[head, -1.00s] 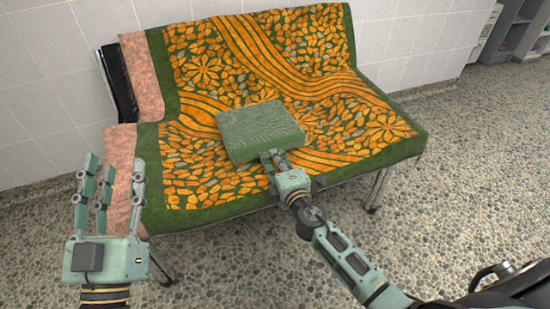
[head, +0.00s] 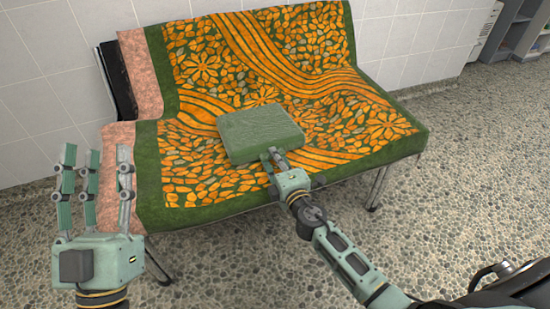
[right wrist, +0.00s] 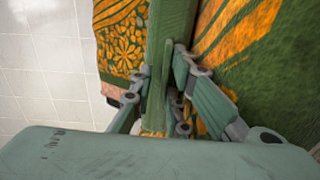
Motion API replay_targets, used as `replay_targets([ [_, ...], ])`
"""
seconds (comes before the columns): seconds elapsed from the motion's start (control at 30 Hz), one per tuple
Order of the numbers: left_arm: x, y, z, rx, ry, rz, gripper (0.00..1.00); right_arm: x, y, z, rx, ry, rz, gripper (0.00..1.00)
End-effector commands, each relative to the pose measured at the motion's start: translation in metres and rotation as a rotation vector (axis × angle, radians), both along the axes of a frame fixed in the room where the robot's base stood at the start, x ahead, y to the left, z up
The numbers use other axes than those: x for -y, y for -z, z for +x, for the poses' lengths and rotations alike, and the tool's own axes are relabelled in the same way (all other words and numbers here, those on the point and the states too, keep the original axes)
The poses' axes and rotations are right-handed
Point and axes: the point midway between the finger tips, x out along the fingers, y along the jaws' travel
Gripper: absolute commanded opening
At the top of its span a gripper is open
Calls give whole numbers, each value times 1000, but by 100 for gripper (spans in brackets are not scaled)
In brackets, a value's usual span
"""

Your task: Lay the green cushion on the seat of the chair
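The green cushion (head: 260,132) is a flat square block over the middle of the seat of the chair (head: 185,205), a bench-like seat draped with an orange and green patterned cloth. My right gripper (head: 272,163) is at the cushion's front edge. In the right wrist view its fingers (right wrist: 172,88) are closed on either side of the cushion's edge (right wrist: 168,35). I cannot tell whether the cushion's underside touches the seat. My left gripper (head: 92,185) is open and empty, fingers up, in front of the chair's left end.
A pink cover (head: 118,160) shows at the chair's left end, with a dark panel (head: 117,80) behind it. A tiled wall (head: 45,100) stands behind. The pebbled floor (head: 470,190) is clear on the right. Grey shelves (head: 518,35) stand at the back right.

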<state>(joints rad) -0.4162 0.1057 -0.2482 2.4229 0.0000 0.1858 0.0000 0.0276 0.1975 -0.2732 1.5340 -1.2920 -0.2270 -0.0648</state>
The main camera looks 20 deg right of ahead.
Motion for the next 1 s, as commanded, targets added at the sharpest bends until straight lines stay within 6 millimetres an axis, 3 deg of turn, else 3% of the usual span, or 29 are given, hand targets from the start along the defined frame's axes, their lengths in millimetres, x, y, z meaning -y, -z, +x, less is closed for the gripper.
replay_targets([
  [0.1,0,0,0,-1,0,0,40,0,0,0,1,0,0,28],
  [0.47,0,-5,0,0,0,0,40,0,-4,0,-2,0,0,28],
  [1.0,0,-86,0,0,0,0,40,0,-86,9,0,0,1,28],
])
